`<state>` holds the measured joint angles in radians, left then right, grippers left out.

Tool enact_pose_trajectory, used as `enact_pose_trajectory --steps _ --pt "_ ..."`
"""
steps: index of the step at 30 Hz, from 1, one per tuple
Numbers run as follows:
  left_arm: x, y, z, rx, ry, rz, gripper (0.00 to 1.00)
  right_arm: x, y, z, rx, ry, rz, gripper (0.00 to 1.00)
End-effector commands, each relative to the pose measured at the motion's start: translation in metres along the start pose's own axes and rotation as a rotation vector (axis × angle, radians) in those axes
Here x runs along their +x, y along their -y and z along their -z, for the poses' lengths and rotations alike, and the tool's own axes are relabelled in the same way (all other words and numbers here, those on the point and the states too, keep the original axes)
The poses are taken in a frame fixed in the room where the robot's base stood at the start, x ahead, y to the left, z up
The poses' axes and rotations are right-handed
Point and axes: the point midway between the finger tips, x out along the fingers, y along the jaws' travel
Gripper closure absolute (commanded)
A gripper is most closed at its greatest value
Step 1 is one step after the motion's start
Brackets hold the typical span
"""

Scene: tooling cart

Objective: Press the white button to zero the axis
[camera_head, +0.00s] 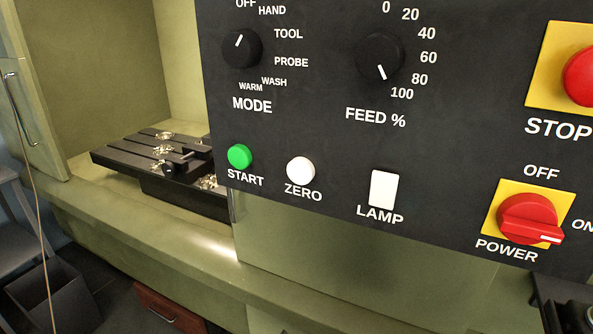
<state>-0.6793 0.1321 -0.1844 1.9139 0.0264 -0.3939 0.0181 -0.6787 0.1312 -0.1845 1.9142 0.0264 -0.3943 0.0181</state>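The white round button (300,170) sits on the dark control panel (310,125), directly above the label ZERO. It stands between the green START button (239,157) on its left and the white rectangular LAMP switch (383,188) on its right. Nothing covers it and no gripper is near it. My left gripper is not in view. A dark mechanical part (562,303) cuts into the lower right corner, well away from the button; it looks like part of my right arm or gripper. Its fingers cannot be made out.
The panel also bears the MODE knob (242,48), the FEED knob (379,60), the red STOP button (580,76) and the red POWER switch (528,219). A black slotted table (150,152) with metal chips lies behind at left. The space before the buttons is clear.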

Motion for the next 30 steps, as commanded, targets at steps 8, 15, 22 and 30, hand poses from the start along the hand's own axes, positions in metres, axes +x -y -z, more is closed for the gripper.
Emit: enact_pose_trajectory --steps 8,15,22,30 --pt "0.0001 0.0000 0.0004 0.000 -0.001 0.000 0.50 0.0000 0.0000 -0.0003 0.000 0.001 0.000 0.53" --pt "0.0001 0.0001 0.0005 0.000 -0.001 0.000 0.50 -0.0001 0.0000 -0.0004 0.000 0.001 0.000 0.80" --pt "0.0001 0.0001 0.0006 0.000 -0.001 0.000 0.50 -0.0001 -0.0001 -0.0005 0.000 0.001 0.000 1.00" --pt "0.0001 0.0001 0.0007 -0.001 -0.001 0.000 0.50 -0.0001 -0.0001 -0.0005 0.000 0.001 0.000 1.00"
